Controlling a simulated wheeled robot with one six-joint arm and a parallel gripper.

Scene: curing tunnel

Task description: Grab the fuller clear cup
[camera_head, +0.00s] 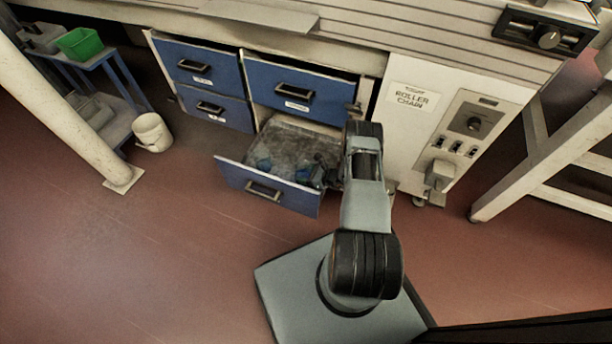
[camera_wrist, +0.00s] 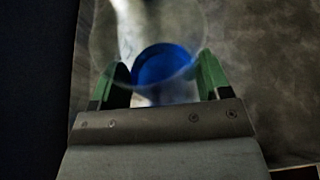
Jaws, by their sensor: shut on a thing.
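In the wrist view a clear cup (camera_wrist: 150,35) with a blue content (camera_wrist: 163,65) stands between the two green-padded fingers of my gripper (camera_wrist: 160,85). The gripper is shut on it. In the head view my gripper (camera_head: 322,172) is low inside the open blue drawer (camera_head: 240,184), at its right side. A blue-filled cup (camera_head: 302,176) shows beside the gripper there, partly hidden. Another small blue-filled cup (camera_head: 264,164) stands further left in the drawer. The fill levels are too small to compare.
Closed or slightly open blue drawers (camera_head: 198,62) surround the open one. A white control panel marked roller chain (camera_head: 412,97) is to the right. A white bucket (camera_head: 152,132) and a blue trolley with a green bin (camera_head: 80,43) stand left. The red floor in front is clear.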

